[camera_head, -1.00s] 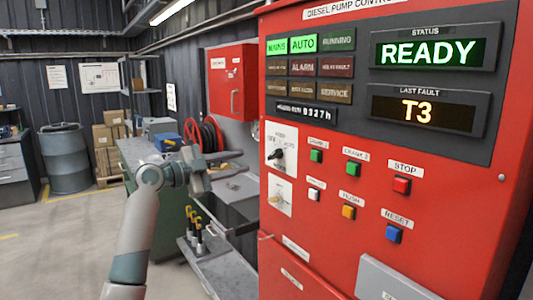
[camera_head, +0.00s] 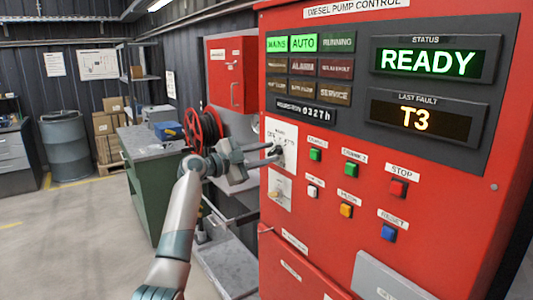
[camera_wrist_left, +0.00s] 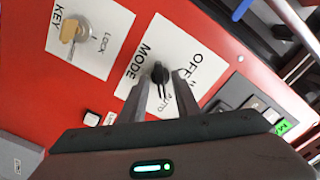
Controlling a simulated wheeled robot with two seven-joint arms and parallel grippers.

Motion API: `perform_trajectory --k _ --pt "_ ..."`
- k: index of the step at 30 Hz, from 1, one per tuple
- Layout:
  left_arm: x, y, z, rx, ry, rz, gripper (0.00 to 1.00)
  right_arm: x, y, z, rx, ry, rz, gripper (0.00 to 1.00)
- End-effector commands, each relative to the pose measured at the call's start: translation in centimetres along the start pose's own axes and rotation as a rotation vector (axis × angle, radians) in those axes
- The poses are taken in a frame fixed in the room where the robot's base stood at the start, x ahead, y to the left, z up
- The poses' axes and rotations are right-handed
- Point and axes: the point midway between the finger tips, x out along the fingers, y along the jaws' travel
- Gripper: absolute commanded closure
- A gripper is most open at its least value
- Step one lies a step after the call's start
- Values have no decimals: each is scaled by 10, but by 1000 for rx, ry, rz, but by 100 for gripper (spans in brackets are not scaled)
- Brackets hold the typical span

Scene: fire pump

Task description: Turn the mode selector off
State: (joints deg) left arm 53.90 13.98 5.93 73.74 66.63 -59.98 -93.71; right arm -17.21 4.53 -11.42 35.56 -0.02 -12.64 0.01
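The mode selector is a black knob (camera_wrist_left: 160,74) on a white plate marked MODE, OFF and AUTO. In the wrist view the end of its handle appears to point toward AUTO. The plate (camera_head: 290,134) also shows on the red pump panel in the head view, where my gripper covers much of the knob. My left gripper (camera_head: 272,151) is at the plate, reaching in from the left. In the wrist view its two fingers (camera_wrist_left: 158,84) are apart, one on each side of the knob, with gaps visible; no firm contact shows. My right gripper is not in view.
A key switch (camera_head: 275,193) sits just below the selector. Coloured push buttons, including a red stop button (camera_head: 398,188), are to the right. The lit display reads READY (camera_head: 428,63), and the AUTO lamp (camera_head: 304,43) is green. A bench (camera_head: 150,143) stands left.

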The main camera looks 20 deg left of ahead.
Motion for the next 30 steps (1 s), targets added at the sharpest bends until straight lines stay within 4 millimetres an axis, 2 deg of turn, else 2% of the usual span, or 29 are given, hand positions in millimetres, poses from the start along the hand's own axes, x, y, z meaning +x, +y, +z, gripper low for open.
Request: perform_trajectory --k 2,5,6,20,30 --pt "0 0 0 0 0 0 74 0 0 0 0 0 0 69" --pt "0 0 0 0 0 0 97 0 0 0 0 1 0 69" --pt "0 0 0 0 0 0 100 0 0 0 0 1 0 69" --pt "-1 1 1 -46 -1 1 100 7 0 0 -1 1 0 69" --pt "-1 4 3 -242 -1 1 100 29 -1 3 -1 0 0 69"
